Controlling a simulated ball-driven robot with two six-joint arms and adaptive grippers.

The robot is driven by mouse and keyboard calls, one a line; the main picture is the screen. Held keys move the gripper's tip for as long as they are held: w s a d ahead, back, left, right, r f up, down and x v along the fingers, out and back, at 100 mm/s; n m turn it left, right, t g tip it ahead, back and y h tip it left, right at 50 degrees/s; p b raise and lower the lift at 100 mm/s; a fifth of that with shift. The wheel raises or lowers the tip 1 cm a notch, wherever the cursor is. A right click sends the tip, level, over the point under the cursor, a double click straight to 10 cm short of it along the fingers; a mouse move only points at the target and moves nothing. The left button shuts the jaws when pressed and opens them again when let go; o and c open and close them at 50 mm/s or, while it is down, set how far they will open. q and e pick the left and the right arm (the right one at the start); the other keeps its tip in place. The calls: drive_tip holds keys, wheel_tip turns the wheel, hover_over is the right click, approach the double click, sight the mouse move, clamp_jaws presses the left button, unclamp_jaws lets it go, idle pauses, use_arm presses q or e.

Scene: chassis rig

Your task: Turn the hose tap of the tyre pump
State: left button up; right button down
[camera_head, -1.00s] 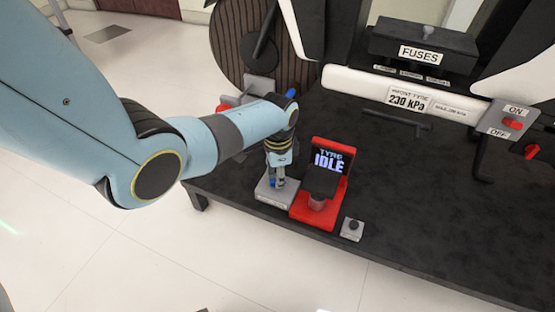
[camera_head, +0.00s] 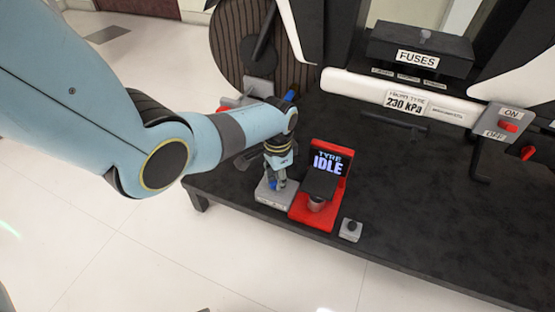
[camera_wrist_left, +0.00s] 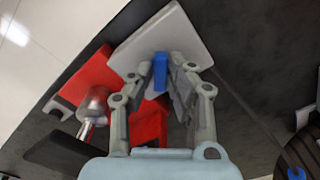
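The hose tap is a pale grey block (camera_head: 277,198) with a blue handle (camera_wrist_left: 160,72), left of the red tyre pump (camera_head: 306,210). The pump's screen (camera_head: 328,163) reads "TYRE IDLE". My left gripper (camera_head: 273,184) points down over the tap. In the left wrist view its fingertips (camera_wrist_left: 163,70) lie close on both sides of the blue handle and appear shut on it. The tap block (camera_wrist_left: 190,32) shows beyond the fingertips. The handle is partly hidden by the fingers in the head view. My right gripper is not in view.
A small grey box with a black knob (camera_head: 351,229) stands right of the pump near the table's front edge. A white bar with a "230 kPa" label (camera_head: 404,102) crosses behind. An ON/OFF switch panel (camera_head: 500,121) is at right. The dark table (camera_head: 430,200) is clear at centre right.

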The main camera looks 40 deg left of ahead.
use_arm(q)
drive_tip(key=o, duration=0.3)
wheel_tip(320, 180, up, 12)
idle(0.6)
idle(0.3)
